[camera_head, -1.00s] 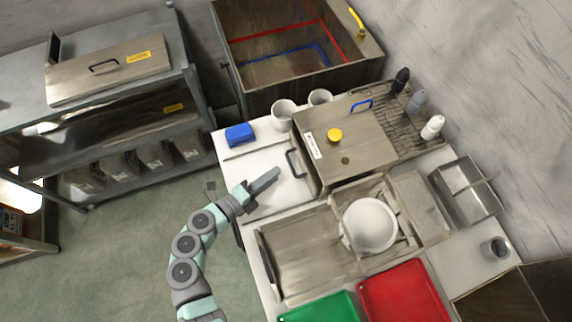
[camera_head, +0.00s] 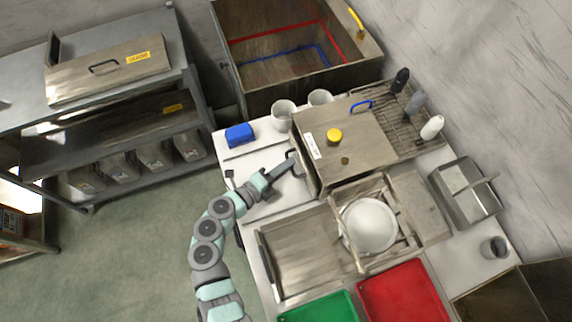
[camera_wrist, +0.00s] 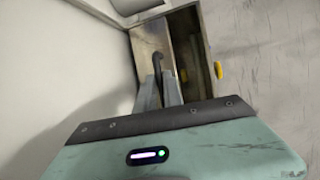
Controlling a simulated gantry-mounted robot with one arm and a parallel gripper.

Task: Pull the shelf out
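A metal box unit (camera_head: 375,140) with a yellow knob on top stands on the white counter. A dark bar handle (camera_head: 298,165) is on its left-facing front; I take this front to be the shelf's. My gripper (camera_head: 288,163) is at the handle, reaching in from the left. In the wrist view the two grey fingers (camera_wrist: 160,90) are apart, with the handle (camera_wrist: 158,62) at and between their tips. Whether the fingers touch the bar cannot be told. The shelf's inside is hidden.
A blue block (camera_head: 239,134) and two white cups (camera_head: 283,115) sit behind the gripper.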

